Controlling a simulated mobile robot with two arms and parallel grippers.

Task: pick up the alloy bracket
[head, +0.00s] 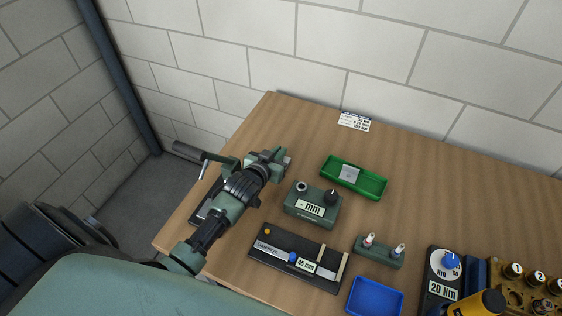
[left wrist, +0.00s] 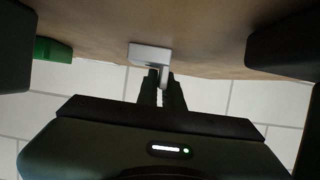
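The alloy bracket (left wrist: 150,53) is a pale grey L-shaped piece in the middle of the left wrist view. Its thin flange sits between the two dark fingertips of my left gripper (left wrist: 163,88), which are close together and appear shut on it. Whether it rests on something or hangs free I cannot tell. In the head view my left gripper (head: 264,170) is over the left part of the bench, beside green and grey vise-like hardware (head: 268,155). The bracket is not clearly made out there. My right gripper is out of view.
A green tray (head: 367,188) with a grey plate (head: 348,173) lies to the right. Block walls stand behind.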

